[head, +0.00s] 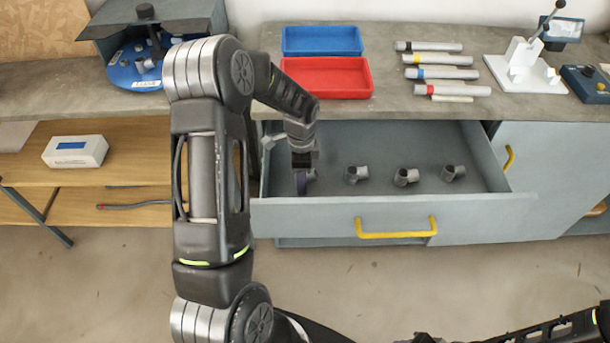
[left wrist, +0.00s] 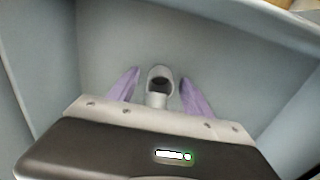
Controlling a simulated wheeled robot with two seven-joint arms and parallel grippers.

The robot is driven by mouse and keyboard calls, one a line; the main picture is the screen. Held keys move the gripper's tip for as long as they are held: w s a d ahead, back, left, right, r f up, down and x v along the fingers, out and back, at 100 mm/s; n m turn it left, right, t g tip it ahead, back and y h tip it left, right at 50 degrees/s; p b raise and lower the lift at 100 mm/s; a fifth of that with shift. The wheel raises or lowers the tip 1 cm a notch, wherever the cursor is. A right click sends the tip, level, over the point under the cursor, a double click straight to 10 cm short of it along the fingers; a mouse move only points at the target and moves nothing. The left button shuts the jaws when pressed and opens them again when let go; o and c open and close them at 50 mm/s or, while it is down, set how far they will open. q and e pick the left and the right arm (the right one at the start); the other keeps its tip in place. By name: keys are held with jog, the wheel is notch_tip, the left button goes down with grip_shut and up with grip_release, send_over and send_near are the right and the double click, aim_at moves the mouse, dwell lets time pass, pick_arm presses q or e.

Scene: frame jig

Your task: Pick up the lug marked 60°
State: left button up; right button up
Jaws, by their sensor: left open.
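The open drawer (head: 290,212) holds grey pipe-like lugs in a row: one (head: 356,174), a second (head: 406,177) and a third (head: 453,173) stand clear of my gripper. My left gripper (head: 305,182) reaches down into the drawer's left end. In the left wrist view, its purple fingers (left wrist: 160,93) are open on either side of another lug (left wrist: 158,80), with gaps on both sides. The gripper largely hides that lug in the head view. No degree marking is readable on any lug. A dark part at the bottom edge may be my right gripper (head: 425,338); its fingers are unclear.
The drawer's walls surround my left gripper; its front has a yellow handle (head: 395,234). On the worktop are a blue tray (head: 322,41), a red tray (head: 326,78), several tubes with coloured bands (head: 440,73) and a white lever fixture (head: 524,72).

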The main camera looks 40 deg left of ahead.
dwell(0.6)
pick_arm(q)
grip_shut()
dwell(0.4)
